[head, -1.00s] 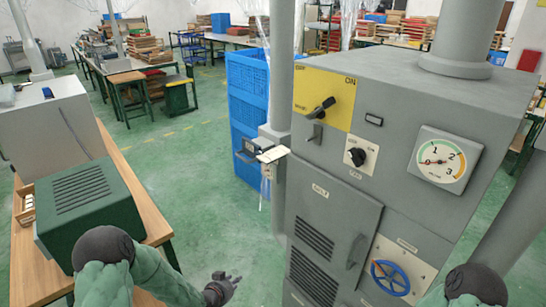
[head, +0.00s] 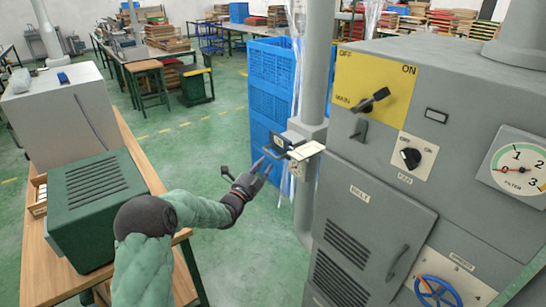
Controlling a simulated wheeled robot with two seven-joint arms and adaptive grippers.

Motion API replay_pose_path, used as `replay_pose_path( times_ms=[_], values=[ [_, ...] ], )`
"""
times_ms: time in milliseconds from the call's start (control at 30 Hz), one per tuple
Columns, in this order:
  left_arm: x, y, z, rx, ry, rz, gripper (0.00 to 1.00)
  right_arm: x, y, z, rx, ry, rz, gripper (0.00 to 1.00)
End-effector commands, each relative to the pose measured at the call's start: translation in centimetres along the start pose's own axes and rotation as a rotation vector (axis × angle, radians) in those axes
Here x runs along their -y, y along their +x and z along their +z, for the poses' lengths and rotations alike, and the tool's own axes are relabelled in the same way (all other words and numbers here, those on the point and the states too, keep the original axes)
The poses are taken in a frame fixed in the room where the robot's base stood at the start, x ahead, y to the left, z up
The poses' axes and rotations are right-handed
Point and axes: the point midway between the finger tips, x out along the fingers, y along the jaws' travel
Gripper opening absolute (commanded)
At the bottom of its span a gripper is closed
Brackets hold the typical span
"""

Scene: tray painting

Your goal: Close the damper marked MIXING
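A small dark unit with a protruding lever (head: 277,147) is mounted on the grey vertical pipe (head: 315,75), left of the grey machine. A pale tag or plate (head: 306,151) sticks out beside it. No MIXING label is readable, so I cannot tell for sure that this is the damper. My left gripper (head: 246,168) is dark, empty and open, its fingers spread. One finger points up towards the lever, just below and left of it; I cannot tell whether they touch. My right gripper is out of view.
The grey machine cabinet (head: 385,215) fills the right side, with a yellow MAIN switch panel (head: 365,80), a FAN knob (head: 410,158), a gauge (head: 518,168) and a blue handwheel (head: 438,292). Blue crates (head: 268,85) stand behind the pipe. A green box (head: 95,205) sits on the left bench.

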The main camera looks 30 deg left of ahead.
Motion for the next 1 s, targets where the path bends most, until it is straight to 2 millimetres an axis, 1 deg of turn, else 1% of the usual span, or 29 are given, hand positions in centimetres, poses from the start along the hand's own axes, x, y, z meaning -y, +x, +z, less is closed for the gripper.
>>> replay_pose_path(
  times_ms=[33, 100, 300, 500, 767, 800, 867, 900, 1000],
  values=[
    [-0.1, 1.0, -0.1, -0.002, 0.000, -0.002, 0.32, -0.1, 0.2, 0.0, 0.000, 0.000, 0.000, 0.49],
    [-0.1, 2.2, -0.1, -0.002, 0.000, -0.001, 0.32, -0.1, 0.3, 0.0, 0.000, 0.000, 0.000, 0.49],
    [-0.1, 5.0, -0.1, 0.000, -0.002, 0.000, 0.32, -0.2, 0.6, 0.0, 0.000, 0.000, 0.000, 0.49],
    [-0.1, 6.2, 0.0, 0.001, -0.003, 0.001, 0.32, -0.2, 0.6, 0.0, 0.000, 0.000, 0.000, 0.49],
    [-0.1, 6.3, 0.0, 0.001, -0.003, 0.002, 0.32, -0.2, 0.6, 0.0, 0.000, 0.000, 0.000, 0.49],
    [-0.1, 6.3, 0.0, 0.001, -0.003, 0.002, 0.29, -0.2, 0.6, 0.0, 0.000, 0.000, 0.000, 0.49],
    [-0.1, 6.3, 0.0, 0.001, -0.003, 0.002, 0.12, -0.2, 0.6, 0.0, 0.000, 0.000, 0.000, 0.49],
    [-0.1, 6.3, 0.0, 0.001, -0.003, 0.002, 0.01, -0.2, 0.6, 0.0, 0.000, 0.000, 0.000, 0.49],
    [-0.1, 6.2, 0.0, 0.001, -0.003, 0.002, 0.00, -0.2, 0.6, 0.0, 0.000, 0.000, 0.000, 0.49]
  ],
)
